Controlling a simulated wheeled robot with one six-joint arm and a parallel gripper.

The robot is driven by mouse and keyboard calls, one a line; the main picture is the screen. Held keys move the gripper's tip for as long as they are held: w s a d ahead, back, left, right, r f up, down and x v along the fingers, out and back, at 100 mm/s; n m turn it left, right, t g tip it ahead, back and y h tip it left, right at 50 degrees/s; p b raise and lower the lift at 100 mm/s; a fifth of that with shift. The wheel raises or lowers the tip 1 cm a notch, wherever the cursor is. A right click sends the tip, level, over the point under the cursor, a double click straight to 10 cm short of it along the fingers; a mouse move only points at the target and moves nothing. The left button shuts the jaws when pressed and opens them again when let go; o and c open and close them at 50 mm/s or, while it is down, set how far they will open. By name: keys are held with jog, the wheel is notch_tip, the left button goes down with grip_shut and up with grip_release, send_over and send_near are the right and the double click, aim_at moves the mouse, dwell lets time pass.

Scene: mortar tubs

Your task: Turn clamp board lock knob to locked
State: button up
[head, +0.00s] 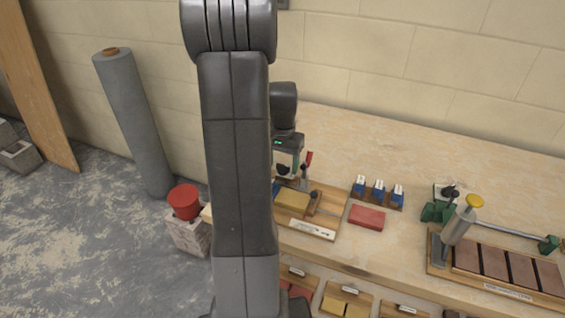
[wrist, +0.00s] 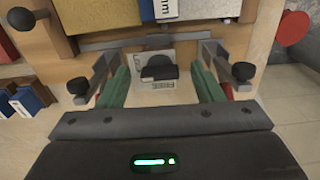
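The clamp board (head: 335,196) is a wooden board on the bench, holding a yellow block (head: 292,200), a red-handled clamp (head: 308,159) and a white label card (head: 312,229). My gripper (head: 289,166) is over the board's back left part. My gripper (wrist: 160,86) is open, with one green-padded finger on each side of the knob and visible gaps to both. The small markings are too blurred to read, so I cannot tell the knob's setting.
Right of the board are a red block (head: 367,217) and a rack of blue-and-white items (head: 378,194). The back of the bench is clear. My arm hides the board's left side.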

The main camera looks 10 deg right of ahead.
aim_at(282, 166)
notch_tip(282, 166, up, 14)
dwell(0.7)
jog(key=shift+f, duration=0.15)
notch_tip(282, 166, down, 14)
jog(key=shift+r, duration=0.1)
dwell(0.5)
